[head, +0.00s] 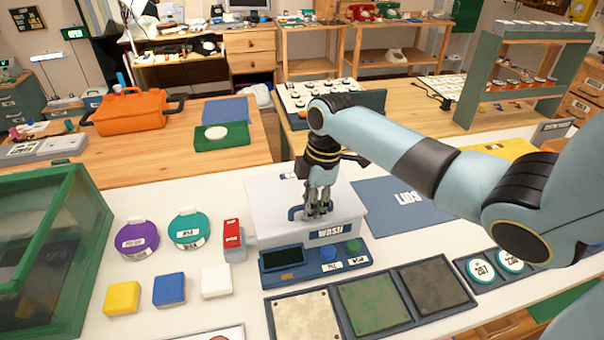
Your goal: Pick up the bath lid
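The bath lid (272,197) is a pale, flat cover with a dark blue handle (296,213). It sits on the bath marked WASH (326,232), at the middle of the bench. My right gripper (318,211) points down over the lid, with its fingertips at the handle. The fingers hide part of the handle, and whether they are closed on it is not clear. The blue mat marked LIDS (409,197) lies right of the bath, partly behind my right arm, and its visible part is bare. My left gripper is not in view.
The bath's front panel (315,263) has knobs. Purple (137,239) and teal (188,231) round containers, a red box (232,236) and coloured blocks (169,289) stand left. A tray of three plates (369,302) lies in front. A green-framed glass case (45,250) bounds the left.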

